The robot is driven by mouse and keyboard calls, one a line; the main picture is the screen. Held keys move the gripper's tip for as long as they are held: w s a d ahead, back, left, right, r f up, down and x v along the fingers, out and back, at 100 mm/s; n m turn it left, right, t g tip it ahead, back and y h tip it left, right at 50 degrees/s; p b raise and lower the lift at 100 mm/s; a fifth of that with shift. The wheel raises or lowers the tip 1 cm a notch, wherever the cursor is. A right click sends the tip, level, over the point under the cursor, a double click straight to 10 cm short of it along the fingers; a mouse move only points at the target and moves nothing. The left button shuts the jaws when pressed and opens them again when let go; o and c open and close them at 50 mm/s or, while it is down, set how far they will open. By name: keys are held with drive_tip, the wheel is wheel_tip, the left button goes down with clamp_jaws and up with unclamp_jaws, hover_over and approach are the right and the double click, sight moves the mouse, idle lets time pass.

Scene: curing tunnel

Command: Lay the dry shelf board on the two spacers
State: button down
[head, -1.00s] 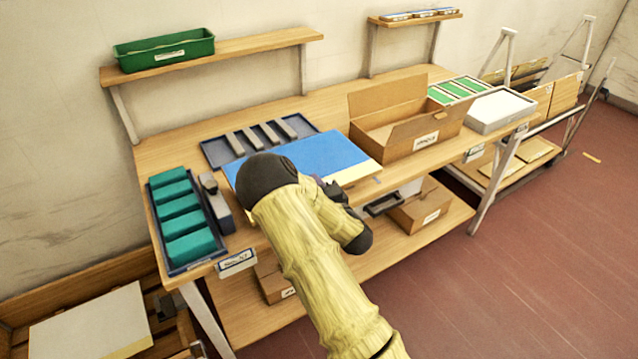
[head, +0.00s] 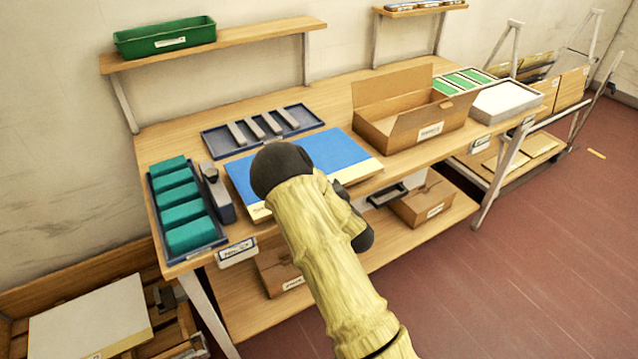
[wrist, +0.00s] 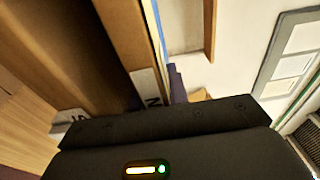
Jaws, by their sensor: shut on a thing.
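The shelf board (head: 340,152), blue on top with a cream front strip, shows on the bench in the head view. My dark gripper (head: 343,190) is at its front edge, mostly hidden by my arm, and is shut on it. In the wrist view, the board is a thin blue-and-cream strip (wrist: 155,35) seen nearly edge-on, with a purple finger beside it. Several grey bars, which look like spacers (head: 271,124), lie in a blue tray (head: 213,145) behind the board. I cannot tell whether any spacers are under the board, or whether it is lifted.
An open cardboard box (head: 410,125) stands close to the board's right. A tray of teal blocks (head: 187,215) and a grey tool (head: 217,195) are at its left. A white lidded tray (head: 507,102) is at the far right. A shelf with a green bin (head: 165,38) hangs above.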

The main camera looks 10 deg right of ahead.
drive_tip(key=shift+f+b, duration=0.45)
idle(0.3)
drive_tip(key=c, duration=1.3)
unclamp_jaws()
drive_tip(key=shift+f, duration=0.1)
drive_tip(key=shift+s+f, duration=0.15)
drive_tip(key=shift+f, duration=0.05)
drive_tip(key=shift+r+p+v, duration=0.15)
drive_tip(key=shift+p+v, duration=1.15)
drive_tip(key=shift+v, duration=3)
drive_tip(key=shift+r+p+v, duration=0.15)
drive_tip(key=shift+p+v, duration=1.15)
drive_tip(key=shift+v, duration=3)
